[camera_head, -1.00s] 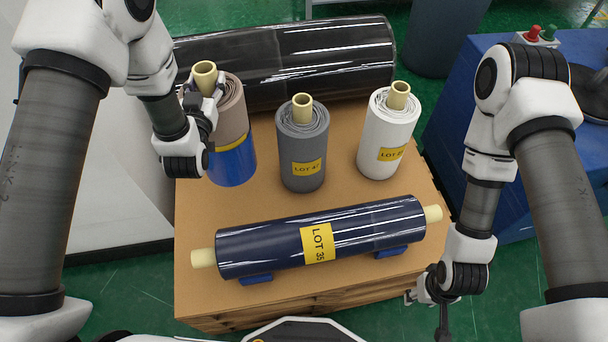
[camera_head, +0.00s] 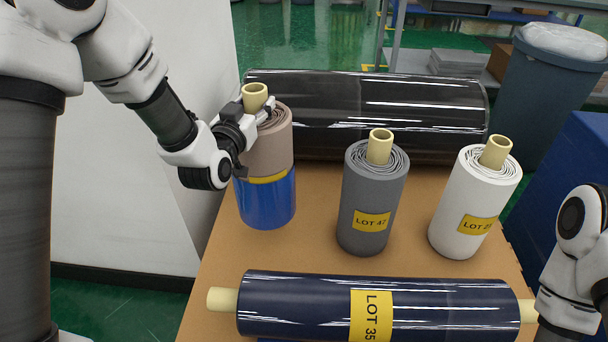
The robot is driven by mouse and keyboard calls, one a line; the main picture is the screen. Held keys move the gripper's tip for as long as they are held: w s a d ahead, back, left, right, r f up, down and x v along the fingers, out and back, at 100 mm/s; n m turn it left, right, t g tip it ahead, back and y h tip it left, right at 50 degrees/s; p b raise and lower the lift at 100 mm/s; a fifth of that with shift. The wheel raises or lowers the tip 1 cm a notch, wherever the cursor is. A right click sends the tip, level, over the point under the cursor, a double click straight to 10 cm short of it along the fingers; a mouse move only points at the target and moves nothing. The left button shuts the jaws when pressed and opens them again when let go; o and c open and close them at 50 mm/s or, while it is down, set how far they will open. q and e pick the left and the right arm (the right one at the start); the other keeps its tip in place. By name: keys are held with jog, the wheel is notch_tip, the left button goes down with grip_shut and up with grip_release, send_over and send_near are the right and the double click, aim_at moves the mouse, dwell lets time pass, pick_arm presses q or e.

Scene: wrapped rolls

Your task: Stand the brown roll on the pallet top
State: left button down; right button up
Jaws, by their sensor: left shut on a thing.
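The brown roll (camera_head: 268,150) stands upright at the left of the pallet top (camera_head: 320,251), with a pale yellow core (camera_head: 255,97) sticking out of its top. Its lower part is hidden by a blue cylinder (camera_head: 266,201) with a yellow band at its upper edge; the brown shows above that band. My left gripper (camera_head: 263,111) is at the top of the roll, beside the core, and is shut on the roll's core end. One finger shows to the right of the core. My right gripper is out of the picture; only part of that arm shows at the right edge.
A grey roll (camera_head: 370,205) and a white roll (camera_head: 470,210) stand upright to the right. A navy roll (camera_head: 300,307) lies across the front. A large black roll (camera_head: 400,105) lies across the back. Bare pallet top shows between the blue cylinder and the grey roll.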

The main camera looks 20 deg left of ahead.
aim_at(262, 158)
pick_arm(q)
notch_tip(262, 158, down, 10)
jog(key=b, duration=0.2)
jog(key=shift+r, duration=0.2)
jog(key=shift+b, duration=0.3)
jog(key=shift+c, duration=2.2)
grip_release()
jog(key=shift+f, duration=0.15)
